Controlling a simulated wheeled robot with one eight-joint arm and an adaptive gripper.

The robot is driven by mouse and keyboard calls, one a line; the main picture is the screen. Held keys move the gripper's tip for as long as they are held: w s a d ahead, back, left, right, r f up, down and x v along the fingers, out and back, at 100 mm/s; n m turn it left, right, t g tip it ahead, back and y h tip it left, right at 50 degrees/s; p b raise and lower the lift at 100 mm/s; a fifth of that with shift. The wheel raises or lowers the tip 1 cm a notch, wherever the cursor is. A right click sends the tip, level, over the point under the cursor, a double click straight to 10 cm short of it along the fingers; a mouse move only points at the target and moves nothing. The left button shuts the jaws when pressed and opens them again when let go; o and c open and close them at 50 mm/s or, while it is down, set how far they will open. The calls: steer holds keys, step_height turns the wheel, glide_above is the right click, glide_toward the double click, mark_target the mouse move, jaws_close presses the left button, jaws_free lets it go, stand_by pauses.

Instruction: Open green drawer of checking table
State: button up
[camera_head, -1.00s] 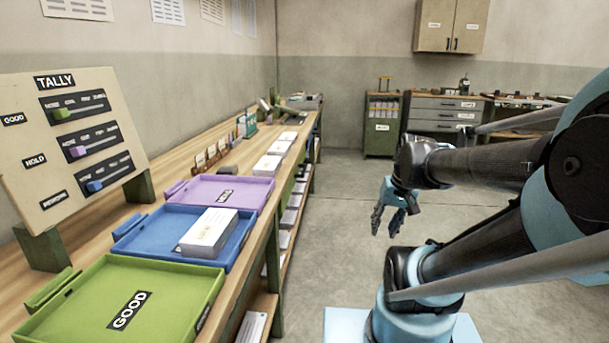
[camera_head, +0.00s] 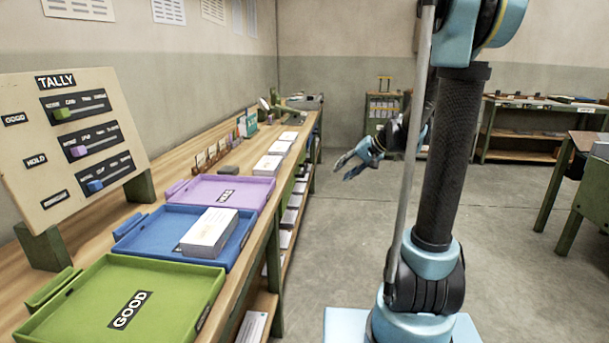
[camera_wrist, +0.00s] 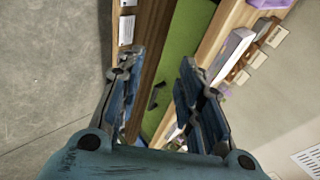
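A green tray marked GOOD (camera_head: 75,309), a blue tray (camera_head: 150,240) and a purple tray (camera_head: 250,188) stand on the workbench by the tally board (camera_head: 110,150). A green-legged table (camera_head: 565,205) stands at the right. The aisle floor (camera_head: 320,240) is clear.

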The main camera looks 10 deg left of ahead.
steer(key=w+a+f+y, duration=0.2)
steer(key=w, duration=0.8)
steer(key=m+t+y, duration=0.3)
steer(key=t+y, duration=0.1)
steer(key=y, duration=0.2)
glide_toward(305, 169)
steer(key=x, duration=0.6)
steer(key=f+x, duration=0.1)
steer(key=x, duration=0.3)
steer(key=shift+a, duration=0.1)
jaws_close()
